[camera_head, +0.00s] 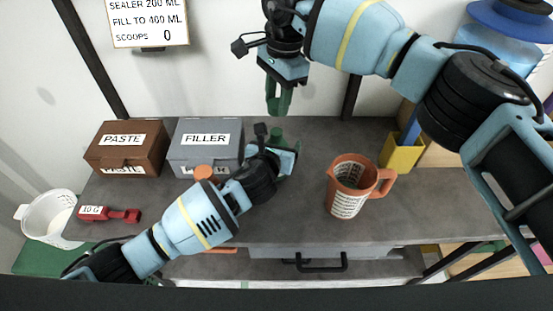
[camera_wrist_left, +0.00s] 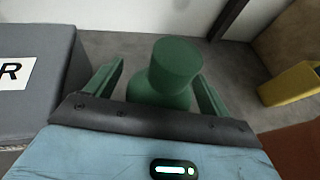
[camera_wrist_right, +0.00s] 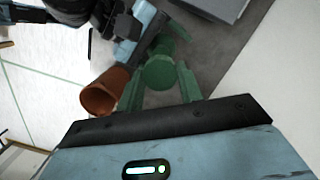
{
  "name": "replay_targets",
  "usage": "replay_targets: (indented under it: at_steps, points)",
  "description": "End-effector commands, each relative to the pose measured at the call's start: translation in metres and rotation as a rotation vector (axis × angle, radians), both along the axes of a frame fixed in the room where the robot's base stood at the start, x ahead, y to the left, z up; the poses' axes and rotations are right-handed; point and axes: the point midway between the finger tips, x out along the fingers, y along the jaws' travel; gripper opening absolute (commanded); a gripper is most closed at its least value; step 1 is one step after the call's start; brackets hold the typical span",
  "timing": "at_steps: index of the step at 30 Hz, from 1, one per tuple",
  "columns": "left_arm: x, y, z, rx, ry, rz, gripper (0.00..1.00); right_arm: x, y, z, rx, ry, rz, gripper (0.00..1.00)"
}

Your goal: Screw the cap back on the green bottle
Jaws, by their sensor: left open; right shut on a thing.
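The green bottle (camera_head: 277,134) stands at the back of the grey table, partly hidden by my left gripper (camera_head: 282,157). In the left wrist view the bottle (camera_wrist_left: 174,64) stands upright between my left gripper's open fingers, with gaps on both sides. My right gripper (camera_head: 279,100) is raised above and behind the bottle, pointing down, shut on the green cap. In the right wrist view the cap (camera_wrist_right: 158,73) is a round green disc between the fingertips. The cap is apart from the bottle in the head view.
A grey FILLER box (camera_head: 205,140) and a brown PASTE box (camera_head: 128,148) stand left of the bottle. An orange measuring jug (camera_head: 350,186) and a yellow holder (camera_head: 401,153) are to the right.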

Motion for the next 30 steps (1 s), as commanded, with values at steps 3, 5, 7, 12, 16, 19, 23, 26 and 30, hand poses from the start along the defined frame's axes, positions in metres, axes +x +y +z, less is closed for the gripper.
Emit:
replay_targets:
  at_steps: [3, 5, 7, 12, 16, 19, 23, 26, 30]
  points:
    - [0.0021, -0.0003, -0.0010, 0.000, 0.000, 0.000, 0.82, 0.0000, 0.0001, 0.0001, 0.000, 0.000, 0.000, 0.15]
    - [0.0022, -0.0004, -0.0010, 0.000, 0.000, 0.000, 0.82, 0.0000, 0.0001, 0.0001, 0.000, 0.000, 0.000, 0.15]
    - [0.0022, -0.0004, -0.0010, 0.000, 0.000, 0.000, 0.82, 0.0000, 0.0001, 0.0001, 0.000, 0.000, 0.000, 0.15]
    - [0.0021, -0.0003, -0.0010, 0.000, 0.000, 0.000, 0.75, 0.0000, 0.0001, 0.0001, 0.000, 0.000, 0.000, 0.15]
    - [0.0021, -0.0002, -0.0011, 0.000, 0.000, 0.000, 0.58, -0.0001, 0.0001, 0.0000, 0.000, 0.000, 0.000, 0.15]
    - [0.0020, -0.0002, -0.0010, 0.001, 0.000, 0.000, 0.45, 0.0000, 0.0000, 0.0000, 0.000, 0.000, 0.000, 0.15]
    - [0.0019, -0.0002, -0.0011, 0.001, 0.000, 0.000, 0.28, -0.0001, 0.0001, 0.0000, 0.000, 0.000, 0.000, 0.15]
    - [0.0019, -0.0002, -0.0011, 0.001, 0.000, 0.000, 0.15, -0.0001, 0.0001, 0.0000, 0.000, 0.000, 0.000, 0.15]
    - [0.0019, -0.0001, -0.0012, 0.001, 0.000, 0.000, 0.15, -0.0001, -0.0001, -0.0039, -0.001, 0.001, 0.000, 0.15]
